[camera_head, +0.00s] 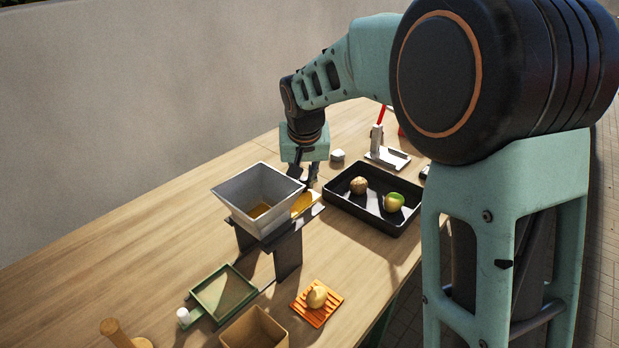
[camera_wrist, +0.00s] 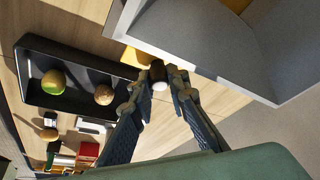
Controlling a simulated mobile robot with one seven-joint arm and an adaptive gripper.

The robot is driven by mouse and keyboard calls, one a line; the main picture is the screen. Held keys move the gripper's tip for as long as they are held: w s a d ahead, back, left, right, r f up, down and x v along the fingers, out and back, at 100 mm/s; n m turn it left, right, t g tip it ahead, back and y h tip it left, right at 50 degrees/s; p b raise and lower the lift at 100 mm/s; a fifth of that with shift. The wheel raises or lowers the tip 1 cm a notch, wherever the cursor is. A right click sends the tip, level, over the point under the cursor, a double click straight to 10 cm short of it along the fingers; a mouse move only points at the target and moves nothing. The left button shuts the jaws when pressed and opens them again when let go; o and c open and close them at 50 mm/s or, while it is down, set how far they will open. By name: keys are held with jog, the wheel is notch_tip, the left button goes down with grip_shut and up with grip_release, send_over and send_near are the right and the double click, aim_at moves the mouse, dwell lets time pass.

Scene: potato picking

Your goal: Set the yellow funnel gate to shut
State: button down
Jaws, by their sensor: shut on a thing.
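The grey square funnel (camera_head: 240,192) stands on a dark stand (camera_head: 288,252) on the table. The yellow gate (camera_head: 303,202) sticks out at the funnel's right side, and yellow also shows at the bottom inside the funnel. In the wrist view, the gate's yellow edge (camera_wrist: 135,58) lies beside the funnel wall (camera_wrist: 200,62). My gripper (camera_head: 309,180) is at the funnel's far right side. In the wrist view, its fingertips (camera_wrist: 161,78) are closed around a small dark knob with a pale end (camera_wrist: 158,74), next to the yellow gate. The knob's join to the gate is hidden.
A black tray (camera_head: 345,207) with two potato-like items, one partly green, lies right of the funnel. In front are a green-framed sieve (camera_head: 196,312), a tan box (camera_head: 228,340) and an orange slatted mat (camera_head: 299,311) bearing a potato. The table's left side is clear.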

jog(key=shift+s+a, duration=0.25)
jog(key=shift+s, duration=0.05)
jog(key=c, duration=1.8)
grip_release()
jog(key=shift+c, duration=0.2)
jog(key=shift+r, duration=0.1)
jog(key=v, duration=1.2)
